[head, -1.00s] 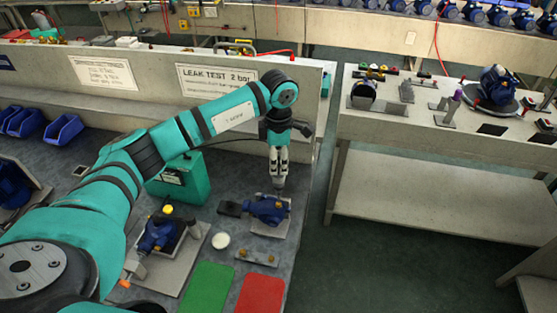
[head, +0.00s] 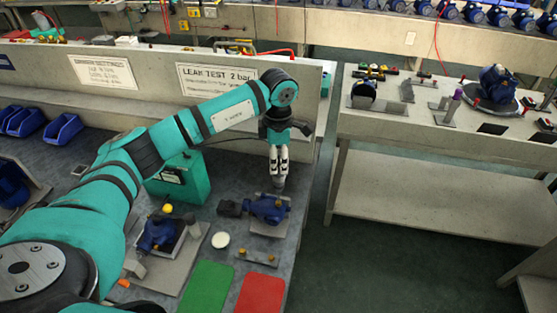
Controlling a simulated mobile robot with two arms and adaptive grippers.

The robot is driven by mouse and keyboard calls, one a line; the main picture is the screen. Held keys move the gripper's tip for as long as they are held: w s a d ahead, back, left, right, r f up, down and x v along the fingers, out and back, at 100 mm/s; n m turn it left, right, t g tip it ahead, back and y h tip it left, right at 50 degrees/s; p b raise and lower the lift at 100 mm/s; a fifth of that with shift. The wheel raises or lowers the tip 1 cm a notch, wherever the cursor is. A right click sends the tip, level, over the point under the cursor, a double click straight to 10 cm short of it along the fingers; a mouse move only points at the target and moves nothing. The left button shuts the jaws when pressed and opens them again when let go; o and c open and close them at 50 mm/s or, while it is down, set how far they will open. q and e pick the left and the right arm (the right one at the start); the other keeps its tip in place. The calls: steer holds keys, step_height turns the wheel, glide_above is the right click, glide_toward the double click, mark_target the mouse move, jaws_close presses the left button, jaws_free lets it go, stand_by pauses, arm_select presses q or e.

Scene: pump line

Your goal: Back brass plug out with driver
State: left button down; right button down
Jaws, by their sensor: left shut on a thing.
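My left gripper (head: 279,163) points down over the right part of the grey bench. It is shut on a small grey tool, likely the driver (head: 279,183), whose lower end is just above or at the back of a blue pump (head: 269,209). The pump lies on a pale plate, with a dark block at its left. The brass plug cannot be made out at this size; the tool and gripper may hide it. Whether the tool touches the pump cannot be told. My right gripper is not in view.
A second blue pump (head: 158,233) with a yellow cap sits on a fixture to the left. A teal box (head: 180,180) stands behind it. A white round dish (head: 221,240), a small bracket with brass pieces (head: 257,257), a green mat (head: 207,288) and a red mat (head: 260,294) lie in front.

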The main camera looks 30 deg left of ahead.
arm_select(q)
steer(key=shift+s+f, duration=0.35)
steer(key=shift+s, duration=0.1)
stand_by(0.6)
steer(key=shift+s+d+b, duration=0.1)
steer(key=shift+s+b, duration=0.05)
steer(key=shift+b, duration=0.15)
stand_by(0.4)
steer(key=shift+s, duration=0.3)
stand_by(1.5)
steer(key=shift+s+d+b, duration=0.2)
steer(key=shift+s+b, duration=0.25)
steer(key=shift+b, duration=0.2)
stand_by(1.1)
steer(key=shift+r, duration=0.1)
stand_by(0.3)
step_height(320, 180, up, 7)
steer(key=p, duration=0.3)
steer(key=shift+w+r+p, duration=0.15)
steer(key=shift+w+p, duration=0.05)
steer(key=shift+p, duration=0.2)
stand_by(0.4)
